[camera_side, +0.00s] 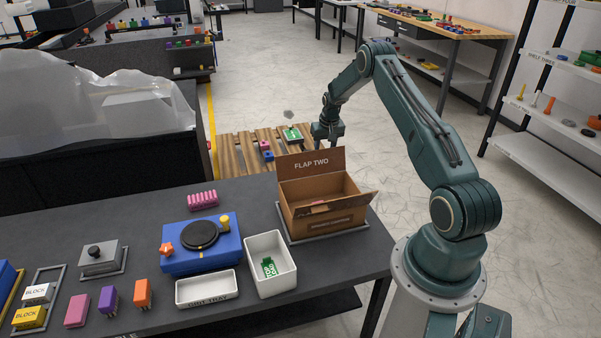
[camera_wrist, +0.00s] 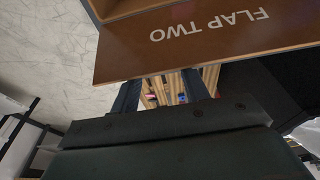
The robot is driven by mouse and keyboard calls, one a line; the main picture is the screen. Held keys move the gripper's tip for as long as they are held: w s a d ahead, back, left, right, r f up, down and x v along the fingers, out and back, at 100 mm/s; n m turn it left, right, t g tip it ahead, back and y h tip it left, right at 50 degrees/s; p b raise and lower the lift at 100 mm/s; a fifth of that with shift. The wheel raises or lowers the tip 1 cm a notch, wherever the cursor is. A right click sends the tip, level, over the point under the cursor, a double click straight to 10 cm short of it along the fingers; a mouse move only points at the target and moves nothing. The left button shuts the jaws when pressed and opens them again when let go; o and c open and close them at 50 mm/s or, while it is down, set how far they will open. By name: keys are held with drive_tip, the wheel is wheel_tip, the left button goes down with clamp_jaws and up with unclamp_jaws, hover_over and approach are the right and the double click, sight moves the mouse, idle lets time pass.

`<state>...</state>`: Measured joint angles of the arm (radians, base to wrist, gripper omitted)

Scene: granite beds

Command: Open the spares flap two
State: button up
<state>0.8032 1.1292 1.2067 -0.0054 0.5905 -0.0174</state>
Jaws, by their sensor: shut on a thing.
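Flap two (camera_side: 311,163) is a brown cardboard flap with its name in white, on the far edge of an open cardboard box (camera_side: 325,222). It stands up, close to upright, in the side view. In the wrist view, flap two (camera_wrist: 205,38) spans the top with its lettering upside down. My gripper (camera_side: 329,146) is at the flap's upper edge, toward its right end, and is shut on it. The fingertips (camera_wrist: 162,82) meet the flap's edge in the wrist view; their exact grip is partly hidden by the flap.
The box sits on a grey tray (camera_side: 290,241) near the bench's right end. A white bin (camera_side: 283,284) with green pieces and a blue fixture (camera_side: 190,262) stand to the left. A wooden pallet (camera_side: 232,160) lies behind the bench.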

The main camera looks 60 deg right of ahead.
drive_tip(key=shift+w+d+f, duration=0.1)
drive_tip(key=shift+w+f, duration=0.05)
idle(0.3)
drive_tip(key=shift+w+d+f, duration=0.35)
drive_tip(key=shift+f, duration=0.15)
drive_tip(key=o, duration=0.6)
drive_tip(key=shift+r, duration=0.15)
drive_tip(key=shift+s+a+r, duration=0.1)
drive_tip(key=shift+r, duration=0.7)
drive_tip(key=shift+s+a+r, duration=0.15)
drive_tip(key=shift+r, duration=0.6)
drive_tip(key=shift+s+a+r, duration=0.1)
drive_tip(key=shift+r, duration=0.7)
